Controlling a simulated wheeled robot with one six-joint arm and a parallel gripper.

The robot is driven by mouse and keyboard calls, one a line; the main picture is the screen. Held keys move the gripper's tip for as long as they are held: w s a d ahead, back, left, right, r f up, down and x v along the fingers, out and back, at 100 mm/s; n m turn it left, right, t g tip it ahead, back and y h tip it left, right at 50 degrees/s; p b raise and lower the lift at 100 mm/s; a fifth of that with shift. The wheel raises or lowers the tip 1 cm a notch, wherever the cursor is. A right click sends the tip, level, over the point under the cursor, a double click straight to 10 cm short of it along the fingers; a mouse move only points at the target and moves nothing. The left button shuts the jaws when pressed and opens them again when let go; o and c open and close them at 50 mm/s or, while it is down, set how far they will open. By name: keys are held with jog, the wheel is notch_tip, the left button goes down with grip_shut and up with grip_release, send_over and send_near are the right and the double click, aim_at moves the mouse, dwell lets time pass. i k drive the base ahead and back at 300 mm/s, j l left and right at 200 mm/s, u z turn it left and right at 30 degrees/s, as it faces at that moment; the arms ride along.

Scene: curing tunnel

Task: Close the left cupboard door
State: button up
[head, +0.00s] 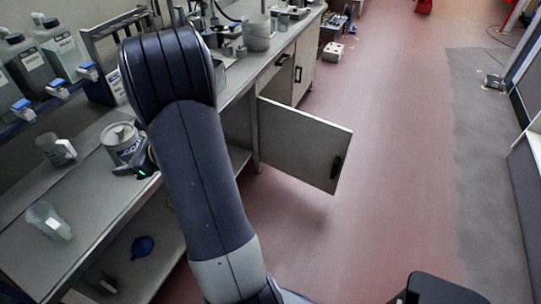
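A grey cupboard door (300,142) stands wide open, swung out from the bench front over the red floor. Its black handle (337,167) is near the free edge, on the right. The cupboard opening lies to the left of the door and is partly hidden by my arm. My gripper (132,170) is only partly in view, left of my arm above the bench top, beside a labelled tin. It is well apart from the door. My arm hides much of it, so its fingers cannot be made out clearly.
A farther cupboard door (306,62) is shut. Grey boxes (333,50) stand on the floor beyond it. The red floor (400,150) right of the open door is clear.

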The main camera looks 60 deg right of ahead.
aim_at(312, 150)
jog(key=l+z, duration=0.2)
jog(key=z, duration=0.4)
jog(key=i+l+z, duration=0.1)
jog(key=i+z, duration=0.15)
jog(key=z, duration=0.2)
jog(key=i+z, duration=0.25)
jog(key=z, duration=0.2)
jog(key=i+j+z, duration=0.1)
jog(key=z, duration=0.35)
jog(key=i+j+z, duration=0.2)
jog(key=i+z, duration=0.25)
jog(key=k, duration=0.1)
